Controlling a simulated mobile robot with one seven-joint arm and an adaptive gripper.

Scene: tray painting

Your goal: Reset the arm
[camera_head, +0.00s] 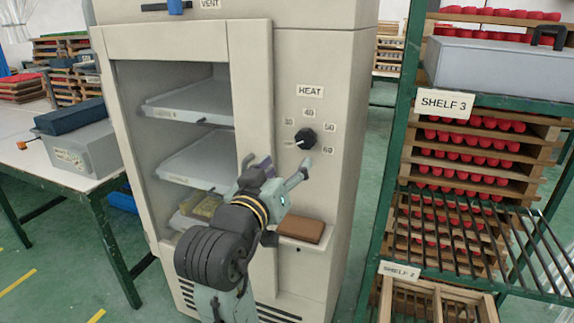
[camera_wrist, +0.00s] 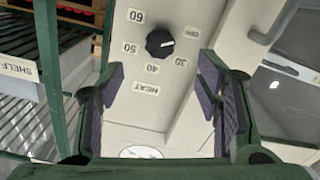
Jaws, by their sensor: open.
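My gripper (camera_head: 281,163) is in front of the cream heating cabinet (camera_head: 345,60), just below its black heat knob (camera_head: 305,138). Its two purple-padded fingers stand wide apart with nothing between them, as the wrist view also shows (camera_wrist: 161,88). The knob shows upside down beyond the fingers in the wrist view (camera_wrist: 160,42), apart from them. Its white mark points to the side of the lowest labels; the exact setting is hard to tell. My arm is bent and reaches up from the bottom of the head view.
The cabinet's glazed front shows grey trays (camera_head: 190,100) inside. A brown block (camera_head: 301,231) lies on a small ledge below my gripper. A green rack (camera_head: 400,120) with red items stands close on the right. A table (camera_head: 75,182) with a grey box (camera_head: 85,148) is on the left.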

